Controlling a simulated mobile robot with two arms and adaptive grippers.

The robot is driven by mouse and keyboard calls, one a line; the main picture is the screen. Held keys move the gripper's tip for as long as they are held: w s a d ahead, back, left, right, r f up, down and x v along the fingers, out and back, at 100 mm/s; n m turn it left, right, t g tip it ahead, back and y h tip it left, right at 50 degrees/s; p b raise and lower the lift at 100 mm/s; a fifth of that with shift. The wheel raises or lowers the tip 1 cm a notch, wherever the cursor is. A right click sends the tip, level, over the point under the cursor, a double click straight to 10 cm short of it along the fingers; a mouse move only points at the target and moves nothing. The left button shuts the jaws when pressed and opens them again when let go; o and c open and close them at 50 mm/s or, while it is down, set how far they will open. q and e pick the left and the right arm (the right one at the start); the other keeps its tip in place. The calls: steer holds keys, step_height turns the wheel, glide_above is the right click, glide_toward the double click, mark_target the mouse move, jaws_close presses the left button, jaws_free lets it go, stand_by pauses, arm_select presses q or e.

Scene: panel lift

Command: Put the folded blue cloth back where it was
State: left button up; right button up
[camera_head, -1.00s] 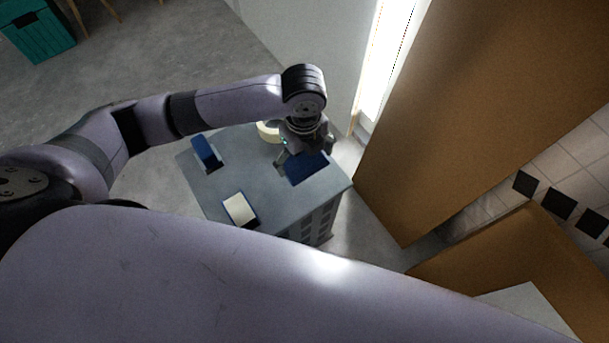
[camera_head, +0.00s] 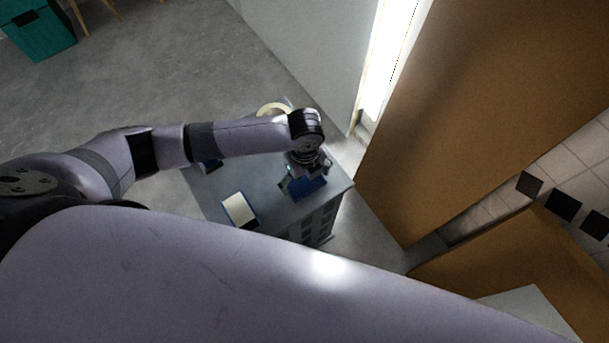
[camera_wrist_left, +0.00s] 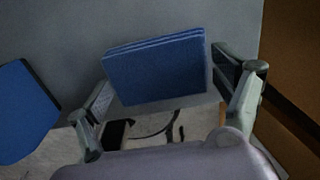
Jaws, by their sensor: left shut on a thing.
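The folded blue cloth (camera_head: 309,188) is at the right part of the grey cabinet top (camera_head: 262,180), under my left gripper (camera_head: 301,180). In the left wrist view the cloth (camera_wrist_left: 155,72) shows its layered folded edge and sits between the two fingers of my left gripper (camera_wrist_left: 160,66), which is shut on it. I cannot tell whether the cloth touches the top or hangs just above it. My right gripper is out of view.
A blue item (camera_head: 210,165) is mostly hidden by my left arm. A cream ring (camera_head: 274,108) is behind the arm. A brown panel (camera_head: 430,120) stands to the right.

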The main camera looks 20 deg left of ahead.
mark_target(305, 180)
arm_select(q)
steer(key=o, duration=0.8)
steer(key=shift+o, duration=0.2)
steer(key=shift+r, duration=0.1)
step_height(305, 180, up, 12)
steer(key=p, duration=0.1)
